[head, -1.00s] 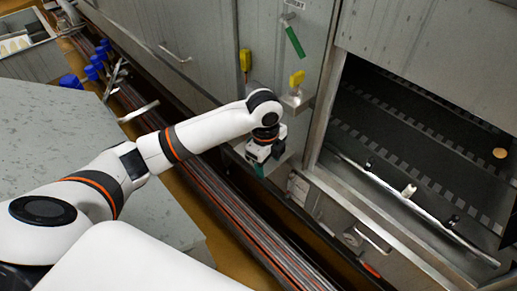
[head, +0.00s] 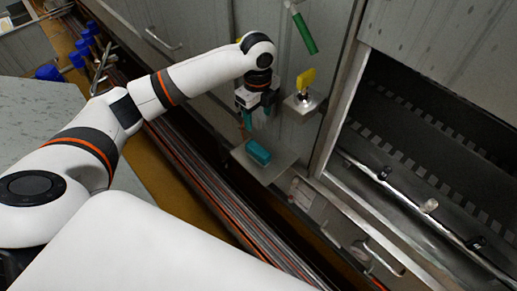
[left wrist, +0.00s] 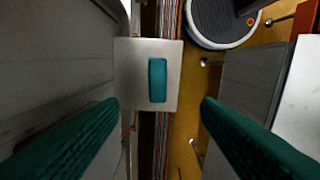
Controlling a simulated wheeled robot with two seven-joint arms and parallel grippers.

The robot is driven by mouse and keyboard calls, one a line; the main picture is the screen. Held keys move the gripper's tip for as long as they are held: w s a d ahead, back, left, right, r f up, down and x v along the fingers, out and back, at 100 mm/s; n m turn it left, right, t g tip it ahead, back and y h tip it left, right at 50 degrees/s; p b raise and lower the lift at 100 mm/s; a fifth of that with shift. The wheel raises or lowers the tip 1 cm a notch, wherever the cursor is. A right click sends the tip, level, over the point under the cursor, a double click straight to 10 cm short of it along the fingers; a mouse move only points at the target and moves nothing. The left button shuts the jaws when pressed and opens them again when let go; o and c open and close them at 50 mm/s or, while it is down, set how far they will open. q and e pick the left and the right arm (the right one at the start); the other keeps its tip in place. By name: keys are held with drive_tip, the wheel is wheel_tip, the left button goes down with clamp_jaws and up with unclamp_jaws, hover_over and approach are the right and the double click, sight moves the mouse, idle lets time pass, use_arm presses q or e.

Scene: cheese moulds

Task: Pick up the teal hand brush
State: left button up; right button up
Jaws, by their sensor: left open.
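The teal hand brush (head: 258,152) shows as a teal block lying on a small grey metal shelf (head: 278,168) in the head view. My left gripper (head: 257,119) is open and empty, above the shelf and apart from the brush. In the left wrist view the brush (left wrist: 157,80) lies on the shelf plate (left wrist: 128,75), beyond and between my two spread dark-teal fingers (left wrist: 160,130). Its bristles cannot be made out. My right gripper is not in view.
A yellow-topped item (head: 305,80) stands on a small bracket beside my left gripper. A green handle-like item (head: 304,33) hangs on the grey wall panel. A dark open chamber (head: 440,130) is at the right. Pipes (head: 205,165) run below the shelf.

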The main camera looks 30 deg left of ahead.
use_arm(q)
wheel_tip(320, 180, down, 4)
drive_tip(key=b, duration=0.4)
hover_over(258, 149)
wheel_tip(258, 149, down, 7)
drive_tip(key=shift+w+f, duration=0.1)
drive_tip(key=shift+f, duration=0.65)
wheel_tip(258, 149, down, 5)
drive_tip(key=shift+r, duration=0.1)
drive_tip(key=shift+f, duration=0.25)
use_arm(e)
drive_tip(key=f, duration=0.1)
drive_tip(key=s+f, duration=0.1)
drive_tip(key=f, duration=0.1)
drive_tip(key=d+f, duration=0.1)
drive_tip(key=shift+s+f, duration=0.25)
use_arm(q)
drive_tip(key=shift+f+p, duration=0.3)
drive_tip(key=shift+p, duration=0.1)
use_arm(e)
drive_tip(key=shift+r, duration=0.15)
